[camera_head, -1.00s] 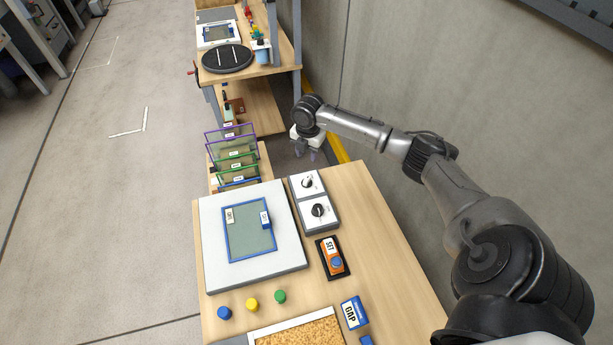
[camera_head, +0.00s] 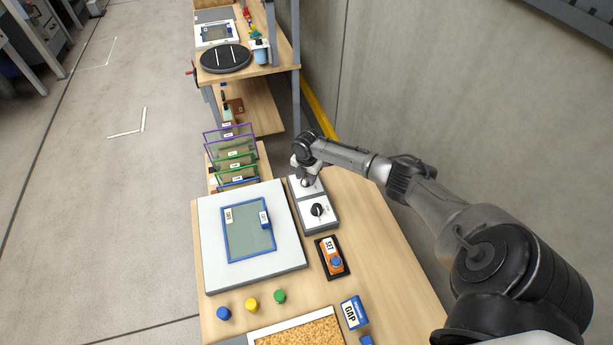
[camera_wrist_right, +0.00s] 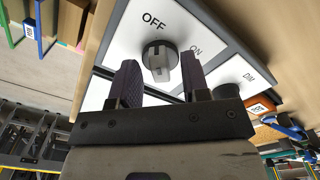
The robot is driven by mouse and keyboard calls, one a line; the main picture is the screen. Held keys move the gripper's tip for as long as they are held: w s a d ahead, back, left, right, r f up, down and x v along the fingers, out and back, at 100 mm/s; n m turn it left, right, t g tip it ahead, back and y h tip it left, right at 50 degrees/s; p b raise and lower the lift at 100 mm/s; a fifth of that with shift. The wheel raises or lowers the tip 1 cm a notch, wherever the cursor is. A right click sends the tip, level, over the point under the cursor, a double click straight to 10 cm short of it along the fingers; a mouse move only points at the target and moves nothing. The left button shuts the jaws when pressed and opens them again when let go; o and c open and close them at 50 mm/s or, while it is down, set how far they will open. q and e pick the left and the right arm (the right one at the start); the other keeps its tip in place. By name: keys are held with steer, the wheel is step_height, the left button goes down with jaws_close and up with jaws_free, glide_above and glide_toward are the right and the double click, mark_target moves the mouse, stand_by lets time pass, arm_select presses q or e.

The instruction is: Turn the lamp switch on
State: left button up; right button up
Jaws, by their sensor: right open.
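The lamp switch is a black rotary knob with a grey grip (camera_wrist_right: 159,60) on a white plate marked OFF and ON. A light mark on the knob seems to face the OFF label. My right gripper (camera_wrist_right: 160,74) is open, with one dark finger on each side of the knob; whether either touches it I cannot tell. In the head view my right gripper (camera_head: 307,180) is over the far half of the switch box (camera_head: 332,223) and hides most of the knob. My left gripper is not in view.
The black DIM knob (camera_head: 317,210) sits on the near half of the same box, close to my fingers. A white panel with a blue-framed screen (camera_head: 215,268) lies left. The orange SET unit (camera_head: 331,246) stands nearer. Wood at the table's right (camera_head: 385,250) is clear.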

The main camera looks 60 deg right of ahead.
steer(key=c, duration=0.4)
jaws_close()
